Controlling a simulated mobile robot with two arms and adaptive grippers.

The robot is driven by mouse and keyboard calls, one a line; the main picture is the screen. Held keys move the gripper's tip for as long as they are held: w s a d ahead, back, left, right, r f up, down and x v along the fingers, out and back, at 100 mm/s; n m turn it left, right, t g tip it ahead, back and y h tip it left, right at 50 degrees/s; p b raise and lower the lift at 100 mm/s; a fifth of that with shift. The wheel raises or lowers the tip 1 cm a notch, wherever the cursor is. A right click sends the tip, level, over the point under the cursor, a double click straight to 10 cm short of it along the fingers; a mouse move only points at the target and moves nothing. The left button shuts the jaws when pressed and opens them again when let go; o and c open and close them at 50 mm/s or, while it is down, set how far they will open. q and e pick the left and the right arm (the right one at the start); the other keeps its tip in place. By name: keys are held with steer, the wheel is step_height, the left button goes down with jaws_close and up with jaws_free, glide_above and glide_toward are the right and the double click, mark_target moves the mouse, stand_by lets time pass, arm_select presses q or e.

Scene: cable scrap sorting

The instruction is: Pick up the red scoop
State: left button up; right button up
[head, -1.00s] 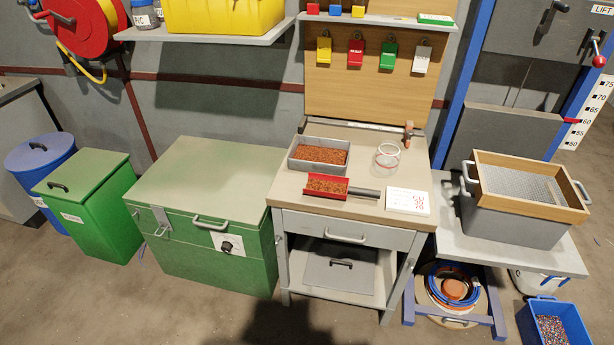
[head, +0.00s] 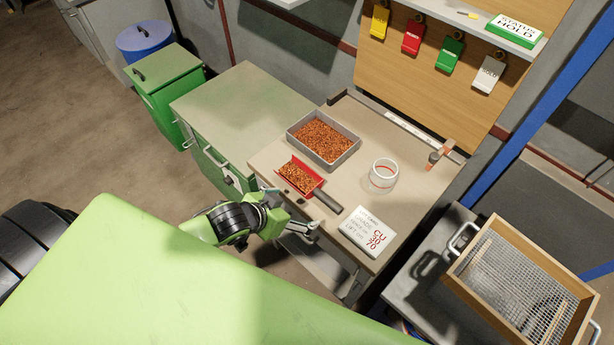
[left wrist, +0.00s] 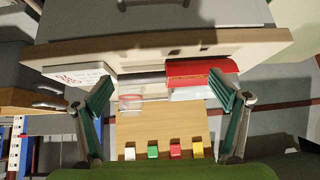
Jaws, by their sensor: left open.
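The red scoop (head: 302,176) lies on the bench top, filled with copper-coloured granules, its dark handle (head: 328,203) pointing toward the front right. In the left wrist view the scoop (left wrist: 200,68) shows near the right finger. My left gripper (head: 297,210) is at the front edge of the bench, in front of the scoop and apart from it. Its fingers are spread and empty, and the left wrist view shows the wide gap between them (left wrist: 162,82). My right gripper is not in view.
A grey tray of granules (head: 350,152) stands behind the scoop. A clear jar (head: 383,174) and a white card block (head: 367,231) are to the right of the handle. A hammer (head: 440,152) lies farther back. A wooden-framed sieve (head: 472,262) is at the right.

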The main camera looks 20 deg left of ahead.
arm_select(q)
glide_toward(328, 198)
steer(key=s+a+r, duration=0.1)
steer(key=s+a, duration=0.2)
steer(key=shift+h, duration=0.4)
steer(key=x, duration=0.5)
steer(key=p+x, duration=0.1)
steer(key=x, duration=0.2)
steer(key=shift+w+d+r, duration=0.35)
steer(key=shift+d+p+x, duration=0.2)
steer(key=shift+p+x, duration=0.05)
steer(key=shift+x, duration=0.9)
steer(key=shift+d+p+x, duration=0.25)
steer(key=shift+x, duration=0.9)
steer(key=shift+w+f, duration=0.1)
steer(key=shift+w, duration=0.05)
steer(key=shift+f, duration=0.1)
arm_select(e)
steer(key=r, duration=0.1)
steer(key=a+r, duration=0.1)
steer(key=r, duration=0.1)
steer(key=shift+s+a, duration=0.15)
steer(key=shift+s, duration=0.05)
arm_select(q)
steer(key=c, duration=1.5)
steer(key=shift+w, duration=0.15)
steer(key=shift+c, duration=0.5)
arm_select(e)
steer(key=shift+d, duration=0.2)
